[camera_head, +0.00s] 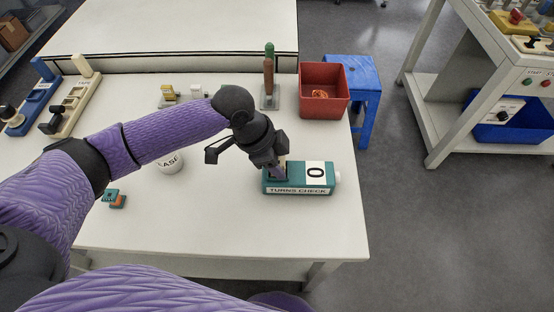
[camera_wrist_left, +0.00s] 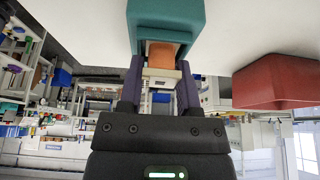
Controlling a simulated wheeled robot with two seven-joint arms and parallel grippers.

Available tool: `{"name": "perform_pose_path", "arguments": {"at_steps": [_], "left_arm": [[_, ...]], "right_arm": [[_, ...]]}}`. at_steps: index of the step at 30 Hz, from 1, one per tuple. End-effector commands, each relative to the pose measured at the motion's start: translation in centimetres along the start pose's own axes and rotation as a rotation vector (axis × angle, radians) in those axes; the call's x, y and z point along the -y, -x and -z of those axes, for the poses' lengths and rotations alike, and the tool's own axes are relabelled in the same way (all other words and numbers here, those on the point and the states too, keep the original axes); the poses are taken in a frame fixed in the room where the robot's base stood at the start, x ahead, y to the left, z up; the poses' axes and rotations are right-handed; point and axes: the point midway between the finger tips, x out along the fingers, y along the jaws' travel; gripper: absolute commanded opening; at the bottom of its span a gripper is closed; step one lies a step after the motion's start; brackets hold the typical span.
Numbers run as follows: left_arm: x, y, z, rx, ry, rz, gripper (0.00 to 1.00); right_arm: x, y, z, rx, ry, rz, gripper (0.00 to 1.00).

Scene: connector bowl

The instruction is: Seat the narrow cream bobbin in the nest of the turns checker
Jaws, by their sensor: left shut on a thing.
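The turns checker (camera_head: 300,178) is a teal box on the white table, with a white panel reading 0 and a "TURNS CHECK" label. My left gripper (camera_head: 279,171) is at its left end, fingers pointing down. In the left wrist view, the left gripper (camera_wrist_left: 160,66) is shut on the narrow cream bobbin (camera_wrist_left: 158,73), which shows a cream flange and an orange winding. The teal checker body (camera_wrist_left: 165,22) is right at the fingertips, and the bobbin's far end is hidden against it. I cannot tell how deep it sits. My right gripper is not in view.
A red bin (camera_head: 324,92) stands at the table's right edge, near a blue stool (camera_head: 362,85). A stand with a brown and green rod (camera_head: 269,75), a white round container (camera_head: 169,163) and a small teal-orange block (camera_head: 115,199) are on the table. The front middle is clear.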

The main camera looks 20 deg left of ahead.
Motion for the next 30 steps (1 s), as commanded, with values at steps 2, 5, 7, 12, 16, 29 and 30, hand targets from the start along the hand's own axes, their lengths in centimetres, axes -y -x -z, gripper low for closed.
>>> {"name": "perform_pose_path", "arguments": {"at_steps": [2,5,7,12,16,29,30], "left_arm": [[-0.4,-0.7,-0.5,0.014,0.005,-0.014,0.55],[-0.5,-0.8,-0.6,0.017,0.006,-0.017,0.77],[-0.5,-0.5,-0.5,0.018,0.005,-0.018,0.78],[-0.3,3.9,0.0,0.017,0.005,-0.011,0.78],[-0.2,7.9,0.1,0.014,0.004,-0.009,0.78],[-0.2,12.4,0.1,0.011,0.003,-0.01,0.78],[-0.2,12.4,0.1,0.011,0.003,-0.01,0.78]], "right_arm": [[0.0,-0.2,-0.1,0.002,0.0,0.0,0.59],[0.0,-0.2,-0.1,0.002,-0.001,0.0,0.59],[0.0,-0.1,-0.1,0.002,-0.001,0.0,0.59],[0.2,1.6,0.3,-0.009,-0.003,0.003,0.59],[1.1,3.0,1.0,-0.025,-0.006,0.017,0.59],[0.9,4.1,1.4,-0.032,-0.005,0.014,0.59],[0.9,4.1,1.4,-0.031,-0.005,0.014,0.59]]}}
